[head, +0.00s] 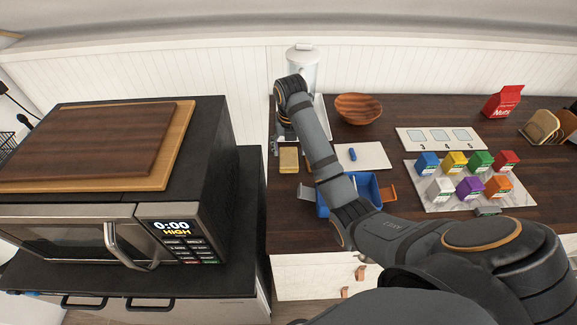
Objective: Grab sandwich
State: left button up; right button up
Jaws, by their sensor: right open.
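I see nothing that I can surely name as a sandwich. A flat yellow block (289,158) lies on the dark wooden counter, left of a white board; it is too small to tell what it is. Slices that look like bread (541,126) stand in a holder at the far right. My right arm reaches in from the lower right across the counter. My right gripper (286,143) is open at the counter's left end, just behind the yellow block, partly hidden by its own wrist. My left gripper is out of view.
A blue bin (366,184) lies partly under my right arm. A white board (362,156), a wooden bowl (358,107), several coloured cartons (454,162) and a red Nuts bag (502,102) share the counter. A microwave (171,231) with cutting boards (95,143) on top stands left.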

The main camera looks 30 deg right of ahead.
aim_at(289, 157)
jog(key=shift+f+b, duration=0.2)
jog(key=shift+b, duration=0.25)
jog(key=shift+f+b, duration=0.6)
jog(key=shift+b, duration=0.1)
jog(key=f, duration=0.1)
jog(key=w+f, duration=0.1)
jog(key=f, duration=0.1)
jog(key=shift+s, duration=0.1)
jog(key=shift+c, duration=1.2)
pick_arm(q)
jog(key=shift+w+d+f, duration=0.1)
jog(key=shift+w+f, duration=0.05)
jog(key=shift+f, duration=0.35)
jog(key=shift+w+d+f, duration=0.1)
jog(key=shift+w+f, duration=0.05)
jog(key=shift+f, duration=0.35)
pick_arm(e)
jog(key=c, duration=0.7)
